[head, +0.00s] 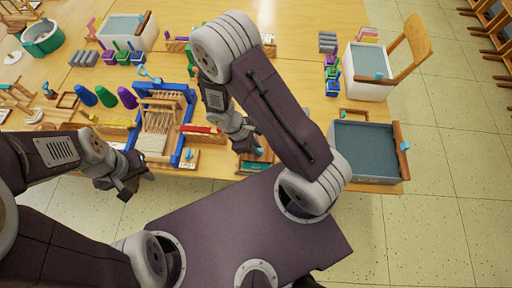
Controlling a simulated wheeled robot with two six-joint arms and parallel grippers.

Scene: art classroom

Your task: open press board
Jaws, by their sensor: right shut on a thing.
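My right gripper (247,145) is at the table's front edge, just above a small wood-and-green piece (255,165) that looks like the press board. My forearm and gripper cover much of it. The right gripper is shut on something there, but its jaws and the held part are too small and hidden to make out. My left gripper (135,184) hangs in front of the table's front edge, to the left, apart from the press. Nothing shows in it, and its finger gap is unclear.
A blue frame with wooden slats (187,98) stands between my grippers on the table (290,60). Purple, green and blue cones (106,97) stand left of it. Grey-blue bins (365,152) stand at the right. My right arm crosses the middle of the table.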

